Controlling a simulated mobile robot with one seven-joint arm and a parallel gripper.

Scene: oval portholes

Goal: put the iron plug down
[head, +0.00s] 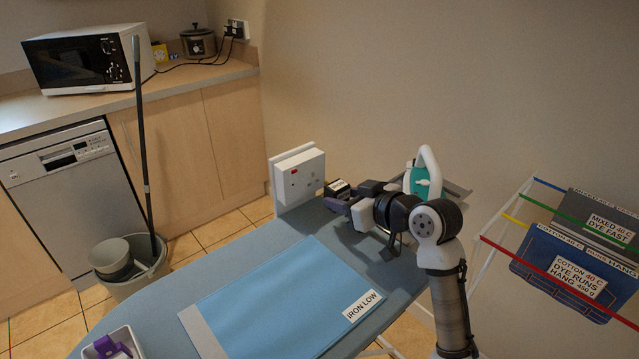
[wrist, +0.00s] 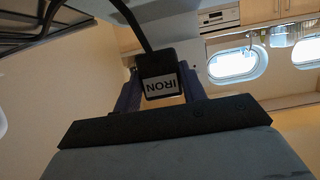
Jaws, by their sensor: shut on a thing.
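The iron plug (wrist: 160,82) is black with a white label reading IRON, and a black cord runs from it in the wrist view. My gripper (wrist: 162,98) is shut on it. In the head view my gripper (head: 335,198) holds the plug (head: 341,186) near the white socket box (head: 299,177), just right of it. A gap between plug and socket cannot be judged well. The teal and white iron (head: 423,177) stands behind my arm at the far end of the blue ironing board (head: 215,275).
A folded blue cloth labelled IRON LOW (head: 285,300) lies on the board. A white tray with a purple thing (head: 112,345) is at the front left. A grey bucket with a mop (head: 135,270) stands on the floor.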

